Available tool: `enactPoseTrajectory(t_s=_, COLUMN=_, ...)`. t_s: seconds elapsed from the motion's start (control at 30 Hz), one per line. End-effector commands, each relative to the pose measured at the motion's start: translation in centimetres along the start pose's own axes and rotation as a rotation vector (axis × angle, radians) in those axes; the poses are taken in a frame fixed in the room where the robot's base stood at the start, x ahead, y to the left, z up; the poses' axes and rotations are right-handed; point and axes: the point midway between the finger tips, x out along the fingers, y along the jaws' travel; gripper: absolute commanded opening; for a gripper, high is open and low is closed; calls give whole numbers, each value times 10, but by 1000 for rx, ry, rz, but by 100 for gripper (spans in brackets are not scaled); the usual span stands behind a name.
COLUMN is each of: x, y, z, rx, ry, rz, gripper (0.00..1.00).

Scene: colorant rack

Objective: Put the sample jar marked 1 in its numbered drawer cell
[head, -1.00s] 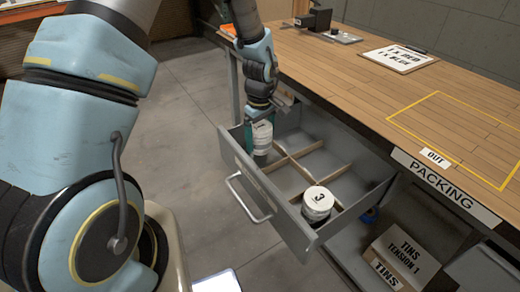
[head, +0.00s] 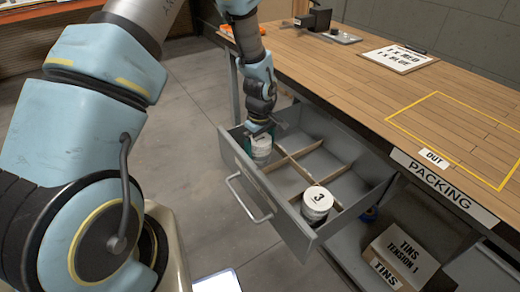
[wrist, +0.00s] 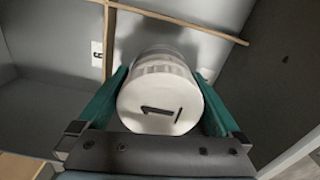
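The white sample jar marked 1 (wrist: 160,108) is between the green fingers of my gripper (wrist: 162,76), which touch it on both sides. In the head view my gripper (head: 261,150) points down into the far-left part of the open grey drawer (head: 281,208), with the jar (head: 262,147) low inside the drawer walls. The jar's base is hidden, so I cannot tell whether it touches the floor. Wooden dividers (head: 297,157) split the drawer into cells. A small marking (wrist: 97,54) shows in the wrist view, too unclear to read.
A white jar marked 3 (head: 317,206) stands in the drawer's near cell. Other visible cells look empty. The wooden bench top (head: 330,62) overhangs the drawer's right side. A tins box (head: 402,254) sits on the shelf below. A clipboard (head: 398,57) lies on the bench.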

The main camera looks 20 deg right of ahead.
Motion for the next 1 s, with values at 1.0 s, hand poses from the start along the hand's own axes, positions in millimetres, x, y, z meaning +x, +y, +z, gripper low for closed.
enactPoseTrajectory(t_s=1.0, x=-122, y=0, z=0, rx=0, ry=0, rz=1, gripper=100)
